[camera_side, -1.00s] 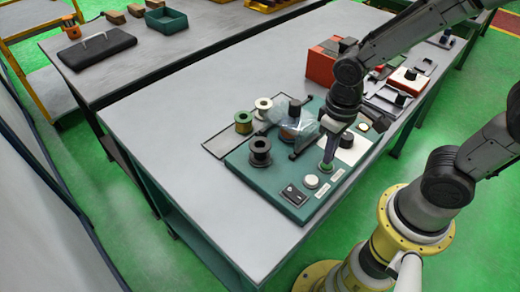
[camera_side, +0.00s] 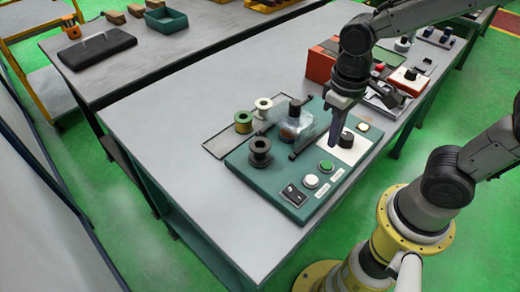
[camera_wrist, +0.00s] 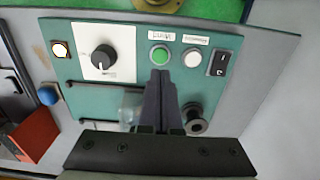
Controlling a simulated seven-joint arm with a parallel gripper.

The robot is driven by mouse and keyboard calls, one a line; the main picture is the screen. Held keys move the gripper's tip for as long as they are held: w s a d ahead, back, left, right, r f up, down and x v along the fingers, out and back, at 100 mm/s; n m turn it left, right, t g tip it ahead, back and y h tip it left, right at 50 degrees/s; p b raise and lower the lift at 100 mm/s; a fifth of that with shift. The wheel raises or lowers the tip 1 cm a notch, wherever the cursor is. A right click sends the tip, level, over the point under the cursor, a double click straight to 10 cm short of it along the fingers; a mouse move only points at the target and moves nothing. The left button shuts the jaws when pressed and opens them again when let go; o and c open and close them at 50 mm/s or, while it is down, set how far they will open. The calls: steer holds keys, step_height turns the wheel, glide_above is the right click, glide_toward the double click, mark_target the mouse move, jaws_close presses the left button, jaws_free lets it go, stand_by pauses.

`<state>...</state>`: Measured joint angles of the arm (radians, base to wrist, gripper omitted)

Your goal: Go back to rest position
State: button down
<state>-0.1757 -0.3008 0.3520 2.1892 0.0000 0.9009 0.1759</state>
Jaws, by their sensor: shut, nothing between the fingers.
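My gripper (camera_side: 333,144) hangs above the green control panel (camera_side: 243,169) in the side view, its fingers pointing down and clear of the buttons. In the wrist view, my gripper (camera_wrist: 160,73) shows its two fingers together, with nothing between them. The green button (camera_side: 327,166) is uncovered, and in the wrist view the green button (camera_wrist: 160,54) appears just beyond the fingertips. Beside it are a white button (camera_side: 311,181) and a black switch (camera_side: 293,195). A black dial (camera_wrist: 103,58) sits on a white plate.
A black spool (camera_side: 260,152), a green-gold spool (camera_side: 243,122) and a pale spool (camera_side: 264,105) stand on or beside the panel. A clear cover (camera_side: 305,122) stands near them. A red box (camera_side: 322,63) is behind. The grey table (camera_side: 170,120) is free at left.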

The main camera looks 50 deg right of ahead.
steer(key=s+d+r+t, duration=0.4)
steer(key=s+r+t, duration=0.1)
steer(key=r, duration=0.4)
steer(key=shift+s+t, duration=0.3)
steer(key=shift+s, duration=0.25)
